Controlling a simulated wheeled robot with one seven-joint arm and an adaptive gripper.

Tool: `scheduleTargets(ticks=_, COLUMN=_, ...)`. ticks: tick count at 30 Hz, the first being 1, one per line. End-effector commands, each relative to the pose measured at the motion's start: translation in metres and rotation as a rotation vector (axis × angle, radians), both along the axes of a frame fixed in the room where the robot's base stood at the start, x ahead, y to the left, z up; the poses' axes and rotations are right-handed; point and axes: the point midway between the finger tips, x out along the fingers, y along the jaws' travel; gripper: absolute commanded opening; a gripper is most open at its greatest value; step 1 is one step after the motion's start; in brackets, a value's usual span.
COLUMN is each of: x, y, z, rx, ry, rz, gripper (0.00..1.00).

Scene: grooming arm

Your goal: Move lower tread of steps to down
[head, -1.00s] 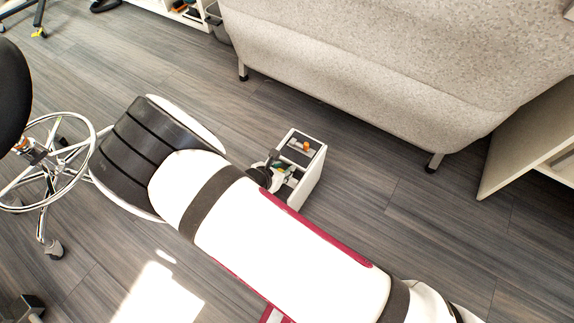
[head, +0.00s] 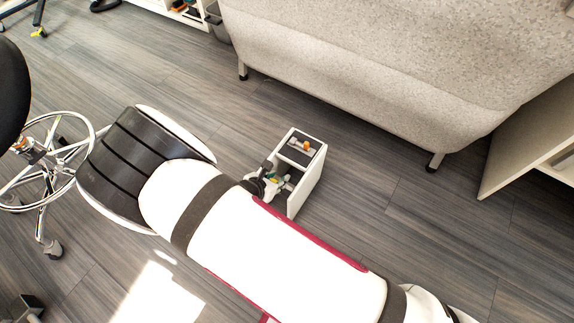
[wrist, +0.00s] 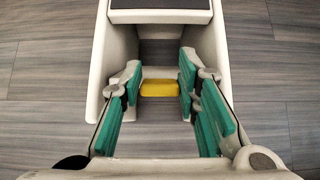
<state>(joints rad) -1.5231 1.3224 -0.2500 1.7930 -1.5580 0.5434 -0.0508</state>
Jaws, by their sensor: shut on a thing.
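The steps (head: 314,181) are a small white-sided unit on the floor with a dark top tread (head: 296,155). In the wrist view their pale side walls (wrist: 106,62) flank an open bay under the dark top tread (wrist: 160,16). My gripper (wrist: 159,82) has green pads and reaches into this bay. Its fingers are shut on a yellow block (wrist: 160,89), which sits between the fingertips. I cannot tell how the block joins the lower tread, and no lower tread shows clearly. In the head view my gripper (head: 277,184) is at the steps' open front, partly hidden by my arm.
An orange knob (head: 306,146) stands on the top tread. A grey sofa (head: 400,70) stands behind the steps, with a white shelf (head: 535,135) at the right. A wheeled stool (head: 45,160) is at the left. Wooden floor is clear around the steps.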

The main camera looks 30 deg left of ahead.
Motion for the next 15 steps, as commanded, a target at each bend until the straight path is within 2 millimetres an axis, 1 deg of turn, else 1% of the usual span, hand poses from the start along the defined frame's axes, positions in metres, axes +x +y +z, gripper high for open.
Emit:
scheduleTargets(ticks=1, x=-0.006, y=0.002, z=-0.004, rx=0.002, ry=0.007, rz=0.003, gripper=0.0)
scheduleTargets(ticks=6, x=-0.015, y=0.002, z=-0.008, rx=0.001, ry=0.008, rz=0.004, gripper=0.0)
scheduleTargets(ticks=15, x=-0.018, y=0.002, z=-0.008, rx=0.001, ry=0.007, rz=0.002, gripper=0.0)
